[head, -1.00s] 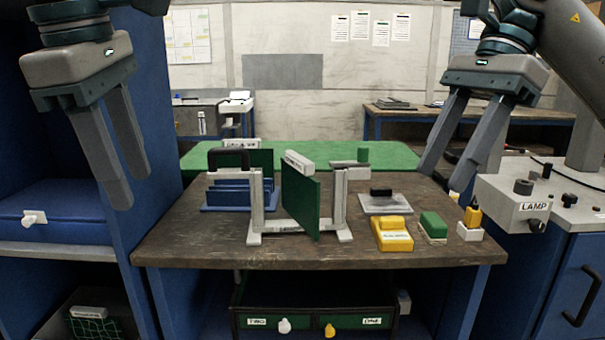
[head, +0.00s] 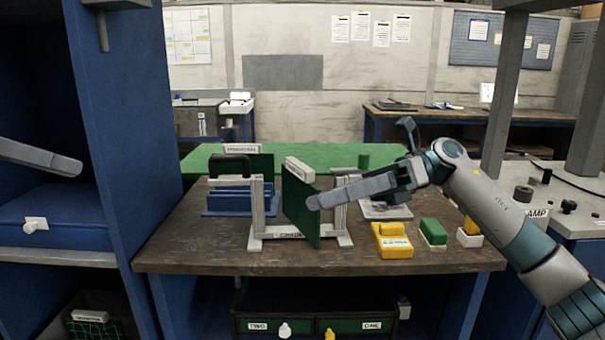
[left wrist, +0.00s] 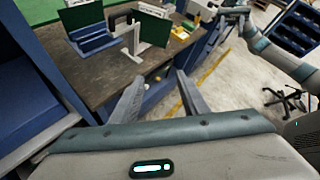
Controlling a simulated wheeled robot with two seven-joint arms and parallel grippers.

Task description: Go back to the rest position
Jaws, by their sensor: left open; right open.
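My left gripper (head: 72,165) shows only as a grey finger at the left edge of the head view, in front of the blue cabinet. In the left wrist view both fingers of the left gripper (left wrist: 158,82) are apart with nothing between them. My right gripper (head: 318,202) is seen side-on above the middle of the workbench, open. Its fingertips overlap the right edge of a green board (head: 300,208) held upright in a white stand (head: 257,210). I cannot tell whether they touch. The right gripper hides part of the stand's right post.
The wooden bench (head: 200,256) bears a blue rack (head: 228,201), a yellow block (head: 391,241), a green block (head: 433,231) and a grey plate (head: 386,210). The blue cabinet (head: 125,120) stands left, a lamp unit (head: 545,196) right. A drawer unit (head: 300,325) is below.

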